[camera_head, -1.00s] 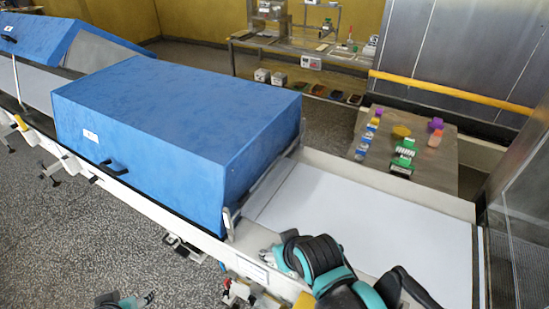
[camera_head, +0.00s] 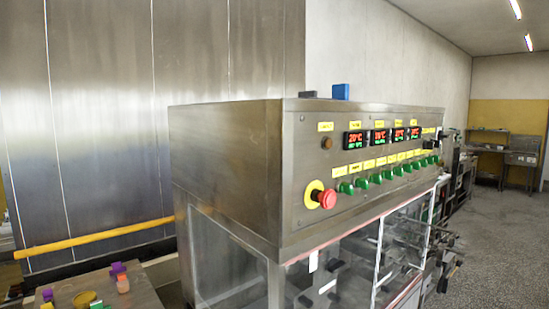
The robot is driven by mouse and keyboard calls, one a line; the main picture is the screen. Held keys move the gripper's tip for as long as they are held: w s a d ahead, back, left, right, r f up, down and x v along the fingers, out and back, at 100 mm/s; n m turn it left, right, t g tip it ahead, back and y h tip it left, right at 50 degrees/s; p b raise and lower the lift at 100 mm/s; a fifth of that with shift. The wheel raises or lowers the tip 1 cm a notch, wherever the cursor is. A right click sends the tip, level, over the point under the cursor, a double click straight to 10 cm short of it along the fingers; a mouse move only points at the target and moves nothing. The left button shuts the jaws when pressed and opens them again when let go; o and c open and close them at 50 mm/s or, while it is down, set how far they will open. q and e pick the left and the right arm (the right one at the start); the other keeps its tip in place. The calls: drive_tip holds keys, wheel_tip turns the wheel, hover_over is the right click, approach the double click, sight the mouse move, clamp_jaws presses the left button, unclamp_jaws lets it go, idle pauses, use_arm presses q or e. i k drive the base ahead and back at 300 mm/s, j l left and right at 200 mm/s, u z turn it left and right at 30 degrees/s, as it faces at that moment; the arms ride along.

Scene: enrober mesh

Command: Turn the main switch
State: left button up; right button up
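A steel control cabinet (camera_head: 225,145) fills the middle of the head view, with its slanted control panel facing right. The panel carries a red mushroom button (camera_head: 326,198) on a yellow ring, a row of green knobs (camera_head: 376,178) and several lit red-and-green displays (camera_head: 355,139). A small dark part (camera_head: 439,134) shows at the panel's far right end. I cannot tell whether it is the main switch, as it is small and seen at a steep angle. Neither of my grippers is in view.
Glass doors (camera_head: 345,265) lie below the panel. A yellow rail (camera_head: 95,238) runs along the steel wall at left. A table (camera_head: 140,292) with small coloured items is at lower left. Open speckled floor (camera_head: 490,235) lies to the right.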

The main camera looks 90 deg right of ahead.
sight(441, 135)
drive_tip(key=z, duration=3.4)
drive_tip(key=i+l, duration=0.15)
drive_tip(key=l, duration=0.15)
drive_tip(key=u, duration=0.05)
